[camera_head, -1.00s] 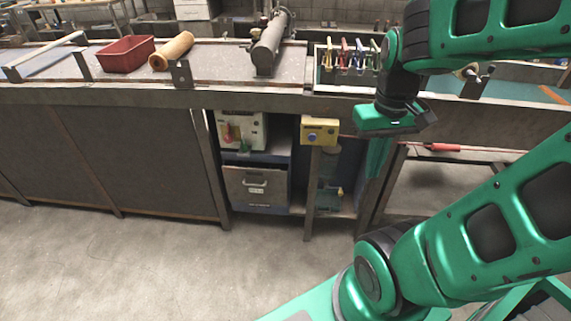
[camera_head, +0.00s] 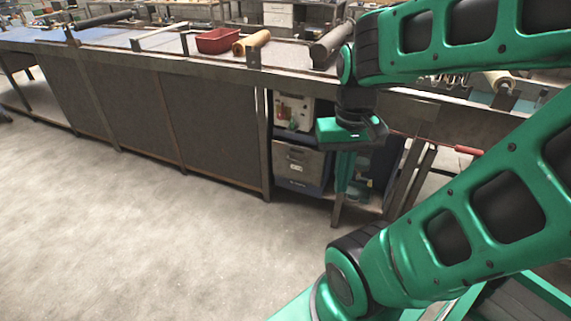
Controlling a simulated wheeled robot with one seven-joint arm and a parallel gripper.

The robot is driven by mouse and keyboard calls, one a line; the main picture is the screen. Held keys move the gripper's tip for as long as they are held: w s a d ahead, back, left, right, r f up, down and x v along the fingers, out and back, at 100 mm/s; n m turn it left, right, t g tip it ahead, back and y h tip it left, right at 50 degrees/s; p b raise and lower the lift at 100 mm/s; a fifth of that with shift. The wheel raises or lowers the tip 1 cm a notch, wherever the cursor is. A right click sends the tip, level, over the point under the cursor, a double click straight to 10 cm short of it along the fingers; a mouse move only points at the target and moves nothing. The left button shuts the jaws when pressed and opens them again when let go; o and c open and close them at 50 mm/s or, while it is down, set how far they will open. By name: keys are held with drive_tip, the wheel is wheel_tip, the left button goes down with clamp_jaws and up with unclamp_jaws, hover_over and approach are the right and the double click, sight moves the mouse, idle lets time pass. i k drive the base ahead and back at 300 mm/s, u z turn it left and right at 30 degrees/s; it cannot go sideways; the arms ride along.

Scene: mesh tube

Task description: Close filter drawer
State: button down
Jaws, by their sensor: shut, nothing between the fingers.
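A grey drawer (camera_head: 299,162) with a light handle and a small label sits low under the workbench, in a dark blue cabinet. It may stand out a little from the cabinet; how far I cannot tell. My gripper (camera_head: 344,185) points down just right of the drawer in the picture, its green fingers shut and empty. It looks apart from the drawer, nearer to me. My wrist hides the right part of the cabinet area.
A control box (camera_head: 294,112) with a red and a green knob sits above the drawer. The long workbench (camera_head: 200,62) carries a red bin (camera_head: 218,41) and a wooden roller (camera_head: 251,42). Dark panels (camera_head: 130,105) close the bench front at left. The concrete floor (camera_head: 150,240) before it is clear.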

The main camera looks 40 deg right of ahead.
sight(302, 163)
drive_tip(key=u, duration=0.55)
drive_tip(key=k, duration=0.7)
drive_tip(key=u, duration=0.45)
drive_tip(key=i, duration=0.55)
drive_tip(key=z, duration=0.9)
drive_tip(key=i, duration=1.05)
drive_tip(key=z, duration=0.85)
drive_tip(key=i, duration=0.4)
drive_tip(key=z, duration=0.1)
